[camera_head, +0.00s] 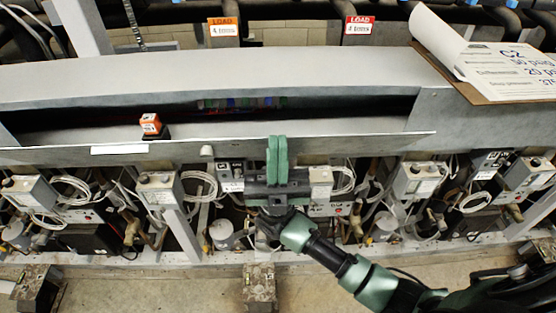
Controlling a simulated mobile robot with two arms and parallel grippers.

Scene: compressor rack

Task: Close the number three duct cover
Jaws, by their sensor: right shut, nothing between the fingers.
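A long grey duct (230,80) runs across the rack, with a dark open slot along its front and coloured wires inside. A long grey panel (350,138), seemingly the duct cover, lies folded out below the slot; its number cannot be read. My right gripper (277,143) is in front of the panel's front edge, right of the panel's left half. Its green fingers are together, point up and hold nothing. They overlap the panel edge in the picture; I cannot tell whether they touch it. My left gripper is not in view.
A small orange-and-black object (151,126) is at the panel's left part. A clipboard with papers (490,65) lies on the duct's right end. Grey boxes (417,180), cables and pipes crowd the space below. Bare floor (160,290) lies in front.

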